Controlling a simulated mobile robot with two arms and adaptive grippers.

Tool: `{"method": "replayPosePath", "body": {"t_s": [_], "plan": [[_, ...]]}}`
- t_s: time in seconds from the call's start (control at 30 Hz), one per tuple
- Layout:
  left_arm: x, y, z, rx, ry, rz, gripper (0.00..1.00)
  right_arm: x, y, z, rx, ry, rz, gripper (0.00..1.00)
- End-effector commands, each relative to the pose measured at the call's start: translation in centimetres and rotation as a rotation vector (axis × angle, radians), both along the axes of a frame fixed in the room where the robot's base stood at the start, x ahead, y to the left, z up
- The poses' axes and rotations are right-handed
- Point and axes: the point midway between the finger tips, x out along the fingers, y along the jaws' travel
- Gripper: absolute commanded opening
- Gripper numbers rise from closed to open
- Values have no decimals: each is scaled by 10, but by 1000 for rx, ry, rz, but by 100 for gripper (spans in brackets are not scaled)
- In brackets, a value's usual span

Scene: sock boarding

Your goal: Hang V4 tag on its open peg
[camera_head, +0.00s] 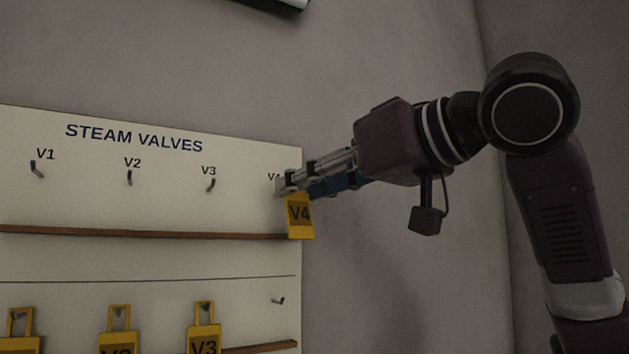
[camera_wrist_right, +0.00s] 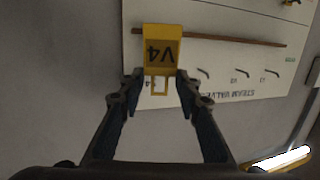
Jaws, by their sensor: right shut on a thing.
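The yellow V4 tag (camera_head: 300,216) hangs upright from my right gripper (camera_head: 287,184) at the right edge of the board. My right gripper is shut on the tag's upper loop; the wrist view also shows the tag (camera_wrist_right: 161,50) and its loop between the fingers (camera_wrist_right: 158,86). The fingertips are at the upper row's V4 label (camera_head: 273,177), covering part of it. The upper V4 peg is hidden behind the gripper, so I cannot tell whether the loop touches it. My left gripper is out of view.
The white STEAM VALVES board (camera_head: 130,205) has bare upper pegs at V1 (camera_head: 37,170), V2 (camera_head: 129,178) and V3 (camera_head: 211,185). A wooden ledge (camera_head: 140,232) runs below them. Yellow tags, including V3 (camera_head: 204,330), hang in the lower row, beside an empty peg (camera_head: 278,300).

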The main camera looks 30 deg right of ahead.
Motion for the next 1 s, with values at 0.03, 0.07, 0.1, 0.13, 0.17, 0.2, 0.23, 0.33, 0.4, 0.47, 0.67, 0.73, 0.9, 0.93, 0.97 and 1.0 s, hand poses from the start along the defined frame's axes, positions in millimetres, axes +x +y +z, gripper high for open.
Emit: {"method": "replayPosePath", "body": {"t_s": [0.03,0.07,0.1,0.13,0.17,0.2,0.23,0.33,0.4,0.47,0.67,0.73,0.9,0.93,0.97,1.0], "plan": [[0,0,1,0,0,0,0,3,-1,0,1,0,-1,21],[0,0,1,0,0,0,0,5,-1,0,1,0,-1,21],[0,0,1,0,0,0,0,7,-1,0,1,1,-1,21],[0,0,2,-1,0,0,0,9,-1,-1,1,1,-1,21],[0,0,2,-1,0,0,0,11,-1,-1,1,1,-1,21],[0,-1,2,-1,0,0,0,14,-1,-1,1,0,-1,21],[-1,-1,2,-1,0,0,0,15,-1,-1,1,0,-1,21],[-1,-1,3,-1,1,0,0,21,-2,-2,1,1,-1,21],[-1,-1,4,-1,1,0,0,26,-2,-2,1,1,-1,21],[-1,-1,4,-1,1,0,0,29,-2,-2,0,1,-2,21],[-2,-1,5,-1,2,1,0,41,-3,-5,1,1,-1,21],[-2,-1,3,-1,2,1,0,44,-2,-8,1,1,0,21],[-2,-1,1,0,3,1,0,49,-3,-11,0,0,0,21],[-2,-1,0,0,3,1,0,50,-3,-12,0,0,0,21],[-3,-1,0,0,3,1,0,51,-3,-12,0,0,0,21],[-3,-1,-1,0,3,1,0,51,-3,-13,0,1,0,21]]}}
